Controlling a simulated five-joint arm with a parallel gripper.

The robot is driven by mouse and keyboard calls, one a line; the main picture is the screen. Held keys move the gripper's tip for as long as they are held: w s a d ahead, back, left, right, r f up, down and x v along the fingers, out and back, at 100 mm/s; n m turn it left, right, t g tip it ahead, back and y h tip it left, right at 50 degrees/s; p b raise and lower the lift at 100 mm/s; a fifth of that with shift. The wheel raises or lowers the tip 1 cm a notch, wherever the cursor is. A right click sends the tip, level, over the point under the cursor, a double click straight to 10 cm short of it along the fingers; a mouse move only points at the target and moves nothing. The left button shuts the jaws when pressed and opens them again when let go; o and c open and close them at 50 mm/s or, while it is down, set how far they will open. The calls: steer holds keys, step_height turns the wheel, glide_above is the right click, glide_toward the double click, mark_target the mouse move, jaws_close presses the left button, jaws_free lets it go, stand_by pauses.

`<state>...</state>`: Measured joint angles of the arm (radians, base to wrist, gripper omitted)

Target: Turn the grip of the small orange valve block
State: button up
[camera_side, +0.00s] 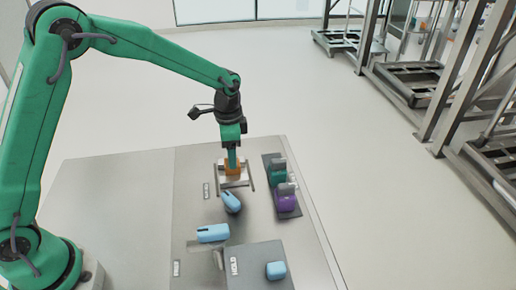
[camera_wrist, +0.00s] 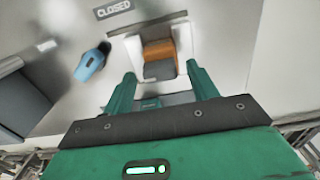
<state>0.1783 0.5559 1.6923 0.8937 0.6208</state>
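The small orange valve block (camera_side: 234,169) stands on a pale plate near the middle of the bench in the side view. In the wrist view the orange block (camera_wrist: 158,48) shows ahead of my gripper, with a grey grip (camera_wrist: 160,70) on its near side. My gripper (camera_wrist: 161,69) is open, with one green finger on each side of the grey grip in the picture and a visible gap on both sides. In the side view my gripper (camera_side: 232,155) points down over the block and partly hides it. I cannot tell how far the fingertips reach down beside the grip.
A dark tray (camera_side: 268,165) to the right holds a green block (camera_side: 278,176) and a purple block (camera_side: 287,200). Light blue pieces (camera_side: 231,201) (camera_side: 213,233) lie nearer the camera. A grey box marked HOLD (camera_side: 250,255) carries another blue piece (camera_side: 276,270). A CLOSED label (camera_wrist: 113,9) lies beside the plate.

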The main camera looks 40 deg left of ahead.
steer(key=c, duration=0.9)
steer(key=shift+o, duration=0.2)
steer(key=shift+n, duration=0.8)
steer(key=n, duration=0.2)
steer(key=shift+n, duration=0.4)
steer(key=n, duration=0.4)
steer(key=shift+n, duration=0.3)
steer(key=n, duration=0.4)
steer(key=shift+w+n, duration=0.1)
steer(key=shift+n, duration=0.2)
steer(key=n, duration=0.4)
steer(key=shift+n, duration=0.3)
